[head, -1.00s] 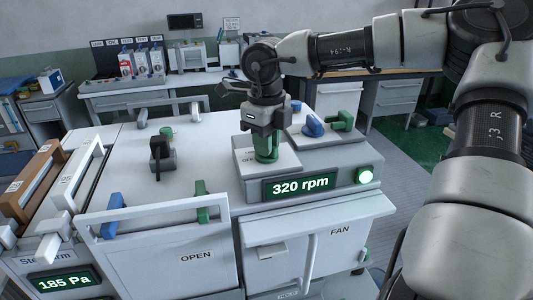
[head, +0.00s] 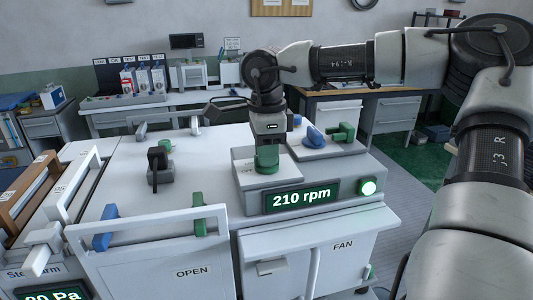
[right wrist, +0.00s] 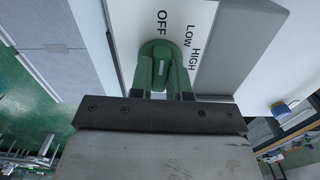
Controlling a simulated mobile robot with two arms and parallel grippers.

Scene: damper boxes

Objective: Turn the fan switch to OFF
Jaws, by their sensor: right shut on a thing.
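The fan switch is a green knob (head: 267,158) on a white plate of the grey control box. The plate's labels OFF, LOW and HIGH show beside the knob (right wrist: 162,52) in the right wrist view. My right gripper (head: 268,146) points down over the knob and is shut on it; its fingers (right wrist: 161,78) flank the knob's grip. I cannot tell exactly which label the knob points at. My left gripper is out of view.
A blue knob (head: 314,137) and a green handle (head: 342,132) sit just right of my right gripper. A black lever (head: 158,165) stands to the left. An upright panel marked OPEN (head: 160,262) is at front left. The white top between is clear.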

